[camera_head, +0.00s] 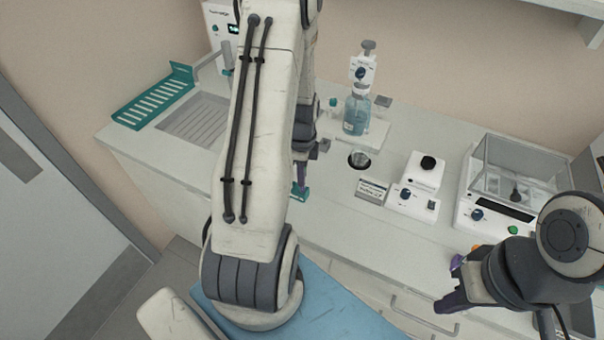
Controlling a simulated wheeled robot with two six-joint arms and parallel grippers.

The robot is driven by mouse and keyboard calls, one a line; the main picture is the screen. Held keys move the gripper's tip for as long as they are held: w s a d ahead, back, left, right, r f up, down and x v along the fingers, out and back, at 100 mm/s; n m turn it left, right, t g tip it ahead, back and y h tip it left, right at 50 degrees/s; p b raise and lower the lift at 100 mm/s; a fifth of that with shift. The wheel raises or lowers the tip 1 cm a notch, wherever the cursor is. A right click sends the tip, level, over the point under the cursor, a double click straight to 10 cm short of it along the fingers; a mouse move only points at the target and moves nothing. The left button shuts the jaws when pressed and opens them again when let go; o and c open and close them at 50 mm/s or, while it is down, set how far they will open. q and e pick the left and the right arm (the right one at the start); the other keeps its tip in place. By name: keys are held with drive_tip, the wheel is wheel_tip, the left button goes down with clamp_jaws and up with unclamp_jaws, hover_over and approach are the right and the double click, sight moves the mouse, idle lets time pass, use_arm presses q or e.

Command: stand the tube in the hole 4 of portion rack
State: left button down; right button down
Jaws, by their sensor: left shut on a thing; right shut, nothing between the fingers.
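My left arm crosses the middle of the view, and its gripper (308,172) is over the counter, partly hidden behind the arm. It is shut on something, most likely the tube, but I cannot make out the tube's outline. A small teal piece (300,192), perhaps part of the portion rack, shows just below this gripper. The rest of it is hidden by my arm, so hole 4 cannot be seen. My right gripper (447,296) is shut and empty in front of the counter at the lower right.
On the counter (325,225) stand a bottle with a dispenser (357,112), a white device with a black knob (422,175) and a balance with a clear shield (510,190). A sink (195,118) and a teal slotted tray (152,98) are at the left. The front counter strip is clear.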

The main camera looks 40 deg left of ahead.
use_arm(q)
drive_tip(key=shift+f, duration=0.25)
drive_tip(key=shift+f+b, duration=0.45)
drive_tip(key=shift+b, duration=0.05)
drive_tip(key=c, duration=0.7)
unclamp_jaws()
drive_tip(key=shift+o, duration=0.2)
wheel_tip(320, 180, up, 11)
drive_tip(key=shift+f+b, duration=0.2)
drive_tip(key=shift+b, duration=0.65)
